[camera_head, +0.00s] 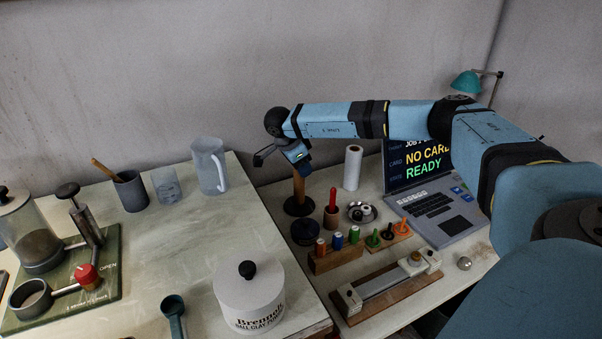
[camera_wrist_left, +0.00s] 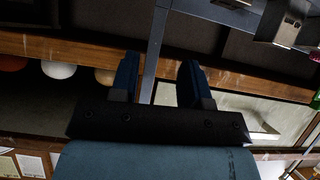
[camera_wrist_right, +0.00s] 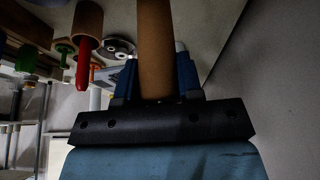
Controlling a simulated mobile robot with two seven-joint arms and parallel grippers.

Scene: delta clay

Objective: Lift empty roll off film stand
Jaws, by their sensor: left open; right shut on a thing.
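The empty roll is a plain brown cardboard tube (camera_head: 299,189), upright on the film stand, whose dark round base (camera_head: 299,207) rests on the right-hand table. My right gripper (camera_head: 300,166) reaches down from above and is shut on the tube's upper part. In the right wrist view the tube (camera_wrist_right: 156,45) runs between the two blue fingers (camera_wrist_right: 158,80). I cannot tell whether the tube's lower end touches the base. My left gripper (camera_wrist_left: 158,75) is open and empty in the left wrist view, away from the stand; it is out of the head view.
A white roll (camera_head: 353,168) stands right of the film stand. Close by are a red-handled tool (camera_head: 333,202), a small metal dish (camera_head: 361,212), a wooden rack (camera_head: 335,260) and a laptop (camera_head: 440,210). A pale jug (camera_head: 208,166) stands on the left table.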

